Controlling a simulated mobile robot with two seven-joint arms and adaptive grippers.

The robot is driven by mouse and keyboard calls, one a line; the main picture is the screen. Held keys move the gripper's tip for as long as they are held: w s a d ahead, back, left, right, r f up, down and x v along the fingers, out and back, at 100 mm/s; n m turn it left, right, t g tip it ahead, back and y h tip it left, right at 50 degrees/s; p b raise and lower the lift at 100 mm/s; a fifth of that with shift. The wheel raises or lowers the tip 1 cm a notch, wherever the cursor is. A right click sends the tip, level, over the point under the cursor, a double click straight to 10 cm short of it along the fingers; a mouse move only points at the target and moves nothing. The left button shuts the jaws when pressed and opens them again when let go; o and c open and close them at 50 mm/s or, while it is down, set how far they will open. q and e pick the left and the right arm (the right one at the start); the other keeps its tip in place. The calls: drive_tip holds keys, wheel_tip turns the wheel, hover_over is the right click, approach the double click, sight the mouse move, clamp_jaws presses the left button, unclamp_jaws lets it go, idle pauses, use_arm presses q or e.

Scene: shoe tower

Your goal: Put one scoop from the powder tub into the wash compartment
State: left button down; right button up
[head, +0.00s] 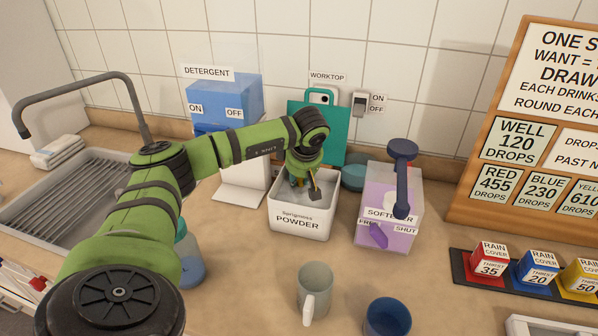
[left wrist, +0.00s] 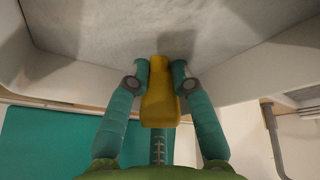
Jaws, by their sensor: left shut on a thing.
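The white powder tub (head: 299,220) stands on the worktop near the centre of the head view, open at the top. White powder (left wrist: 110,28) fills the upper part of the left wrist view. My left gripper (head: 303,184) points down into the tub's mouth. In the left wrist view my gripper (left wrist: 160,72) is shut on a yellow piece (left wrist: 160,104), which looks like the scoop's handle. The scoop's bowl is hidden, so I cannot tell whether it holds powder. I cannot make out a wash compartment. My right gripper is out of view.
A purple softener box (head: 388,218) stands close right of the tub. The blue detergent box (head: 232,102) is behind my left arm. A grey-green mug (head: 315,285) and blue cup (head: 387,318) stand in front. A sink (head: 75,195) is at left.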

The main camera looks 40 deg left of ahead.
use_arm(q)
drive_tip(key=shift+w+a+r, duration=0.1)
drive_tip(key=shift+r, duration=0.15)
drive_tip(key=shift+w+r+p, duration=0.1)
drive_tip(key=shift+r+p, duration=1.95)
drive_tip(key=shift+r, duration=0.65)
drive_tip(key=shift+w+r+p, duration=0.1)
drive_tip(key=shift+r+p, duration=0.35)
drive_tip(key=shift+p, duration=0.15)
drive_tip(key=shift+r+p, duration=0.75)
drive_tip(key=shift+r, duration=0.25)
drive_tip(key=r+p, duration=0.3)
drive_tip(key=r, duration=0.1)
drive_tip(key=shift+s+r+p, duration=0.2)
drive_tip(key=shift+r+p, duration=0.15)
drive_tip(key=shift+r, duration=0.05)
drive_tip(key=shift+f, duration=0.1)
